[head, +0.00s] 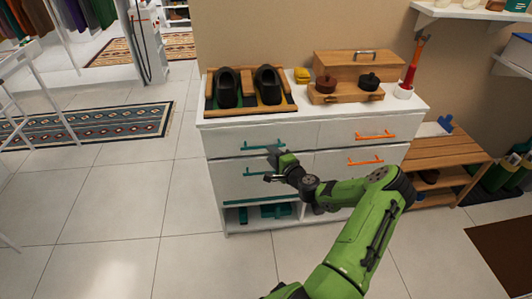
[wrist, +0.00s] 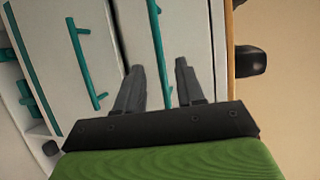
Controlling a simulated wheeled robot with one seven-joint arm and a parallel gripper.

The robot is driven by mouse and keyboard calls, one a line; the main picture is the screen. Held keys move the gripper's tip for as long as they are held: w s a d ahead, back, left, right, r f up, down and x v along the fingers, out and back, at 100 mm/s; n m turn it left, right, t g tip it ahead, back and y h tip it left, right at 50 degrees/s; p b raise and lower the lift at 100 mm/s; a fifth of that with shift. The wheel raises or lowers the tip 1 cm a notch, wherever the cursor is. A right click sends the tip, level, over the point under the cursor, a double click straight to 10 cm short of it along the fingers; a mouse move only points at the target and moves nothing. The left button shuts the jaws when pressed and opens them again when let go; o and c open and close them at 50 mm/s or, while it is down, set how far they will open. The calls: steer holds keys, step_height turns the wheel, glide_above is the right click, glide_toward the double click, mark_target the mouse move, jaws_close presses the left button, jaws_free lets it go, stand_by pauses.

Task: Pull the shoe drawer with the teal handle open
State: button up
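A white dresser (head: 225,135) carries two long teal handles on its left drawers. The upper teal handle (head: 264,146) also shows in the wrist view (wrist: 157,40), and the lower teal handle (head: 254,173) shows there too (wrist: 84,60). Both drawer fronts look flush with the dresser. My gripper (head: 272,165) is in front of the left drawers and hides part of the handles in the head view. In the wrist view my gripper (wrist: 159,66) is open, its fingers apart, with the upper handle passing between the fingertips in the picture. I cannot tell whether they touch it.
Orange handles (head: 375,135) mark the right drawers. Black shoes (head: 227,87) on a rack and a wooden box (head: 340,67) stand on top. Open cubbies with teal items (head: 262,212) lie below. A slatted wooden bench (head: 445,155) stands at right.

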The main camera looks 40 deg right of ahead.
steer(key=x, duration=0.4)
steer(key=shift+w+f+b, duration=0.1)
steer(key=shift+w+b, duration=0.15)
steer(key=shift+b, duration=0.05)
jaws_close()
